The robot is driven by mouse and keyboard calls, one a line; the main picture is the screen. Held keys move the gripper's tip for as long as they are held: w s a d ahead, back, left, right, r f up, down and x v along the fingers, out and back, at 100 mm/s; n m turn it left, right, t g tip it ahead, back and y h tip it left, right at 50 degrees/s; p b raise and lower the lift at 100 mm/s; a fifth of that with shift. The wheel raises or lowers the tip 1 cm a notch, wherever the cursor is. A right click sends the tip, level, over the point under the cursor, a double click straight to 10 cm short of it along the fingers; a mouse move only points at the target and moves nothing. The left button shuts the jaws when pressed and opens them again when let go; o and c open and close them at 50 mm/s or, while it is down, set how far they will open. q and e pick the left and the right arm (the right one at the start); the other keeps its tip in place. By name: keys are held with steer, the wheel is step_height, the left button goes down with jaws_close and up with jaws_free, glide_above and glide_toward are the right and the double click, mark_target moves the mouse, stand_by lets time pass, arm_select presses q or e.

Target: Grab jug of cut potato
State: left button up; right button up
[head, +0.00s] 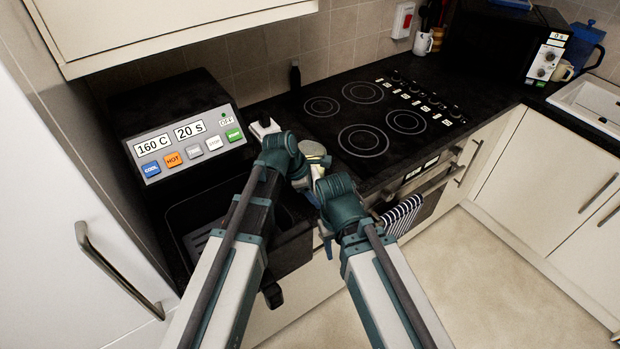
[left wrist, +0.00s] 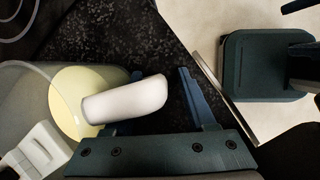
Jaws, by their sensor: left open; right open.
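The jug of cut potato (head: 313,149) stands on the dark counter between the fryer and the hob, partly hidden behind my arms. In the left wrist view it is a clear jug (left wrist: 72,100) with pale yellow contents and a white handle (left wrist: 125,98). My left gripper (left wrist: 160,73) is open at the handle; the handle's outer end lies across the gap between its fingers, and one finger is partly hidden behind it. Whether they touch, I cannot tell. My right gripper (head: 315,180) is open beside the jug, near the counter's front edge; its fingertips are hard to make out.
A fryer unit (head: 190,140) with a display and buttons stands left of the jug. The black hob (head: 363,110) lies to the right, above an oven with a striped towel (head: 402,215). A wall cupboard (head: 165,30) hangs above the fryer. The floor (head: 450,270) at the right is clear.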

arm_select(q)
steer(key=shift+d+f, duration=0.1)
steer(key=shift+f, duration=0.1)
jaws_close()
stand_by(1.3)
